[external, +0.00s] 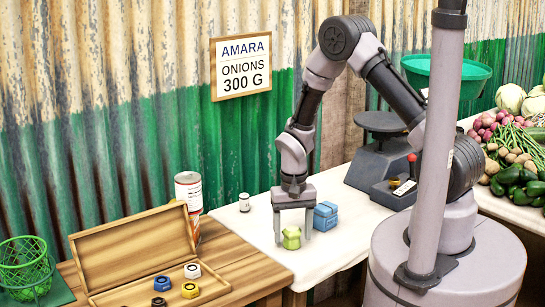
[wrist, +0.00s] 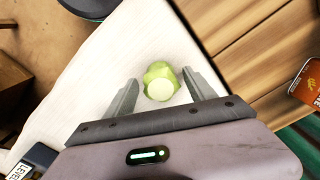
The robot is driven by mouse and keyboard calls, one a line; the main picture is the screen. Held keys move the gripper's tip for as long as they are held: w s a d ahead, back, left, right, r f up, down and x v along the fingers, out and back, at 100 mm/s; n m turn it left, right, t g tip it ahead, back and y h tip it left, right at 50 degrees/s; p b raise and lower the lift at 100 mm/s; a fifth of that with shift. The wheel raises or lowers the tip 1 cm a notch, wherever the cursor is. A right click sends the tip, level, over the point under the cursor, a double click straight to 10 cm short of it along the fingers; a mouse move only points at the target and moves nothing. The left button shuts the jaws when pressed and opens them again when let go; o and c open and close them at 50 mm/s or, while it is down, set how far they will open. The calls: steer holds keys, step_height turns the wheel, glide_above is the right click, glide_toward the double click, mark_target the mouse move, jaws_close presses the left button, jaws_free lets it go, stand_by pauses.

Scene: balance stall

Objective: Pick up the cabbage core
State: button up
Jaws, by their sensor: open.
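The cabbage core (external: 291,238) is a small pale green lump with a flat, lighter cut face, standing on the white cloth near its front edge. My gripper (external: 292,226) is above it, pointing down, with its fingers open. In the wrist view the cabbage core (wrist: 161,84) shows between the two open fingers of my gripper (wrist: 160,80). Gaps show on both sides there, so the fingers do not appear to touch it.
A blue block (external: 326,216) stands close behind and right of the core. A small white jar (external: 244,203) stands to the left. An open wooden box (external: 130,248) with hex weights lies on the wooden table at left. A scale (external: 383,160) stands behind right.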

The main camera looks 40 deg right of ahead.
steer(key=shift+f, duration=0.75)
steer(key=shift+r, duration=0.2)
steer(key=shift+c, duration=0.2)
jaws_close()
steer(key=shift+r, duration=0.1)
